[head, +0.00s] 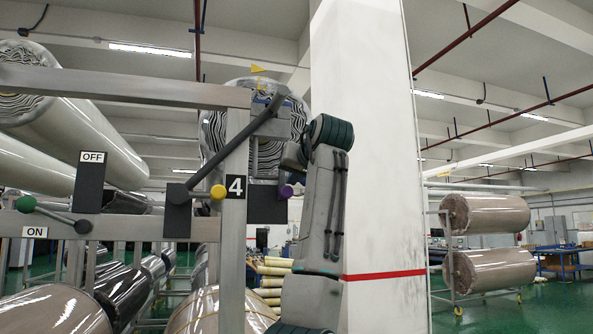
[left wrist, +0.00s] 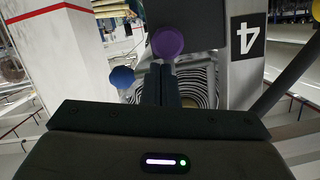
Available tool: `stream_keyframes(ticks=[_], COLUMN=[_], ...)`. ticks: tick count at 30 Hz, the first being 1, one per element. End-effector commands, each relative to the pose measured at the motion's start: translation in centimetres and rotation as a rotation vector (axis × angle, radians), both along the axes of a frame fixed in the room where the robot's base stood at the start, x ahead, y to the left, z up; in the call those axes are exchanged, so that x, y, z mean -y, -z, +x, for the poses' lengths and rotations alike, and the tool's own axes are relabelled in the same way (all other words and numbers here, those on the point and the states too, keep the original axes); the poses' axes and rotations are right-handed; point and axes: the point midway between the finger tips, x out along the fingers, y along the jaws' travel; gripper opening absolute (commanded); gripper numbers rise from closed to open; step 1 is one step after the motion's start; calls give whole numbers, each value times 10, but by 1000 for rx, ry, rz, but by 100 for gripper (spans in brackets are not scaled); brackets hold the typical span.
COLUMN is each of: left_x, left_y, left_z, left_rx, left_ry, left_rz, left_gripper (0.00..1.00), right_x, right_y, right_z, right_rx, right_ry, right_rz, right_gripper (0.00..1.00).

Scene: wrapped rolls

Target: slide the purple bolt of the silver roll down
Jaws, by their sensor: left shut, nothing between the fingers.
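The silver roll (head: 212,128) stands on end-view behind the post marked 4, its layered end showing dark and light bands. The purple bolt (head: 285,191) has a round knob right of the 4, beside a dark plate (head: 265,205). In the left wrist view the purple knob (left wrist: 167,43) shows large, just past my fingertips. My left gripper (head: 293,158) is near and above the purple knob in the head view; its fingers (left wrist: 161,72) are together and empty. I cannot tell whether they touch the knob. A blue knob (left wrist: 122,77) sits beside the fingers. My right gripper is not in view.
A white pillar (head: 375,150) stands right behind my arm. A grey post (head: 233,260) carries the 4; a yellow knob (head: 218,191) and a long grey lever (head: 230,148) are close by. A green-knobbed lever (head: 50,213) lies left, between OFF and ON labels.

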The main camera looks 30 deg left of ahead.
Motion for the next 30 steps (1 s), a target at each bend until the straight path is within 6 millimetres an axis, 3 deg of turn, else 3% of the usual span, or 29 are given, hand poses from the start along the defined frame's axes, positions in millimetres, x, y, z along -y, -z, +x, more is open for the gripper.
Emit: stream_keyframes(ticks=[11, 21, 30], left_x=[0, 0, 0], left_y=[2, 45, 48], left_z=[0, 0, 0], left_rx=[0, -1, -4], left_ry=[0, 0, -1], left_rz=[0, 0, -2], left_gripper=[0, 0, 0], right_x=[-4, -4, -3], right_y=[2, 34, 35], right_z=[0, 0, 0], right_rx=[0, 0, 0], right_ry=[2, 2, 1], right_rz=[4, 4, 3], right_gripper=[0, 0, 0])
